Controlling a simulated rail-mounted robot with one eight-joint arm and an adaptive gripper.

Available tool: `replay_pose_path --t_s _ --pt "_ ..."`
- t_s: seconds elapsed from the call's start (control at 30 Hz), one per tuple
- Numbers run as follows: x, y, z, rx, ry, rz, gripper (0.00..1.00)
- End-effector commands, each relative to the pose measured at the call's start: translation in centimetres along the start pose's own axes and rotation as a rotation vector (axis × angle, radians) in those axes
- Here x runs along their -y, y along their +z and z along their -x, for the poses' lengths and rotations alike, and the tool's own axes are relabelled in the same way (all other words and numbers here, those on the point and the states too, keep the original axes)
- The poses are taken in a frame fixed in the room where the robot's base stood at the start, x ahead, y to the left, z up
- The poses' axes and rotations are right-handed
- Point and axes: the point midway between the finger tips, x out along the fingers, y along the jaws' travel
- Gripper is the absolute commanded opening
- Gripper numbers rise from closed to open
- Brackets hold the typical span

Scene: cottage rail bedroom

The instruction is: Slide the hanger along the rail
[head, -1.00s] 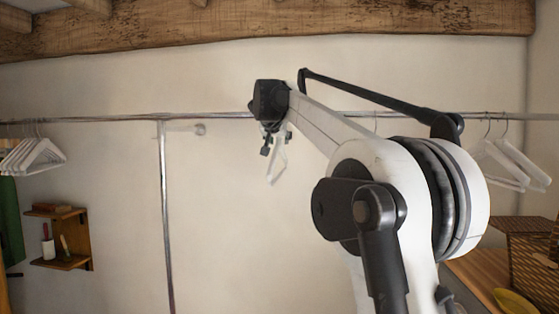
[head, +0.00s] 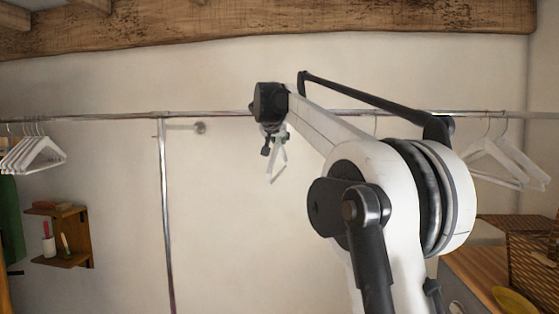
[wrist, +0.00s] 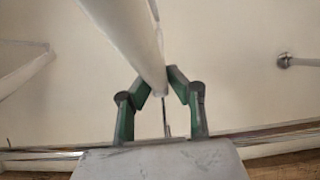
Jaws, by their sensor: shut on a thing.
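A white hanger (head: 277,165) hangs below the metal rail (head: 225,114) near the middle of the head view, partly hidden by my gripper. My gripper (head: 268,145) is at the hanger's upper part, just below the rail. In the wrist view, my gripper's green and dark fingers (wrist: 161,87) are shut on the white hanger (wrist: 128,38), whose thick arm runs up to the upper left. The rail also crosses the bottom of the wrist view (wrist: 60,153). The hanger's hook is hard to make out in the head view.
Several white hangers (head: 40,155) hang at the rail's left end, and more (head: 520,160) hang at the right. A vertical metal post (head: 166,215) stands left of my gripper. A small wooden shelf (head: 80,235) is on the wall. Wicker baskets (head: 530,262) stand lower right.

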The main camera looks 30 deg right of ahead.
Motion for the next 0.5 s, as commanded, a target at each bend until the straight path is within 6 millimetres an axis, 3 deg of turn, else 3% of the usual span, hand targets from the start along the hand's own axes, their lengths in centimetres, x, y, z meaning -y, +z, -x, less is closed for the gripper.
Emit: replay_pose_path --t_s 0.5 --pt "2.9 -0.1 0.0 0.0 -0.001 0.001 0.0"
